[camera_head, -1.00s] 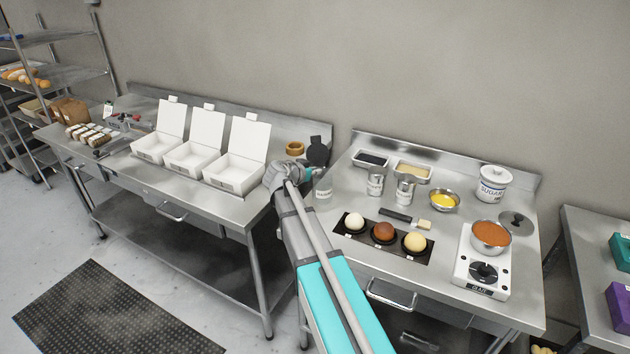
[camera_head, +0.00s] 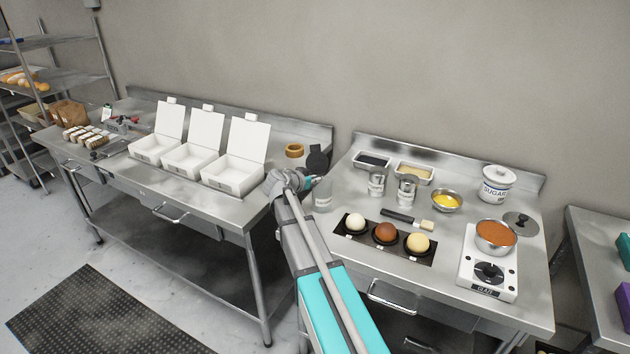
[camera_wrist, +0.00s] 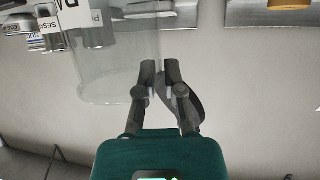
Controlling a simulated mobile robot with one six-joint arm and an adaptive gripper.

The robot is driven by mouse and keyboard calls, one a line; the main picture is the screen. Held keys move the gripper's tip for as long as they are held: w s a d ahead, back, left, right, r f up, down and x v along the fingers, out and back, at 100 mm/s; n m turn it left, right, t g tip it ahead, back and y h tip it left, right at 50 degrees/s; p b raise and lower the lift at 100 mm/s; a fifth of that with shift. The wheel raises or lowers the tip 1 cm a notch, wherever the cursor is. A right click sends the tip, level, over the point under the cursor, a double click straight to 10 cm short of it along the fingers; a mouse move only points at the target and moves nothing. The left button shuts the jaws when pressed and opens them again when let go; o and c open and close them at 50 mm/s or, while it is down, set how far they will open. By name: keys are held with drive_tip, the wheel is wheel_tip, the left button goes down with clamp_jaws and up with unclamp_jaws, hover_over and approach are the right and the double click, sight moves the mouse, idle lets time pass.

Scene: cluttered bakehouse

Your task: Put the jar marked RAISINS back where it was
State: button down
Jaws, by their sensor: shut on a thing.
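A clear, see-through jar (camera_head: 323,196) hangs at my gripper (camera_head: 309,182), over the left edge of the right-hand table. In the wrist view the jar (camera_wrist: 112,70) fills the upper left. My gripper (camera_wrist: 159,76) is closed beside the jar's rim, and the fingertips are close together. A dark round disc (camera_head: 317,160), like an opened lid, stands upright by the jar's mouth. The disc (camera_wrist: 187,102) also shows behind one finger. The exact grip point is partly hidden.
Two labelled tins (camera_head: 376,186) stand right of the jar, behind a black tray (camera_head: 354,235) of coloured balls. A sugar canister (camera_head: 497,187) and a bowl on a scale (camera_head: 487,270) stand farther right. Open white boxes (camera_head: 235,177) and a tan ring (camera_head: 294,151) are on the left-hand table.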

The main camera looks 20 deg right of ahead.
drive_tip(key=shift+f, duration=0.2)
drive_tip(key=c, duration=0.8)
unclamp_jaws()
drive_tip(key=shift+r, duration=0.1)
drive_tip(key=shift+o, duration=0.2)
drive_tip(key=shift+r, duration=0.2)
drive_tip(key=p+v, duration=0.5)
drive_tip(key=v, duration=0.7)
drive_tip(key=shift+s+f, duration=0.15)
drive_tip(key=shift+f, duration=0.05)
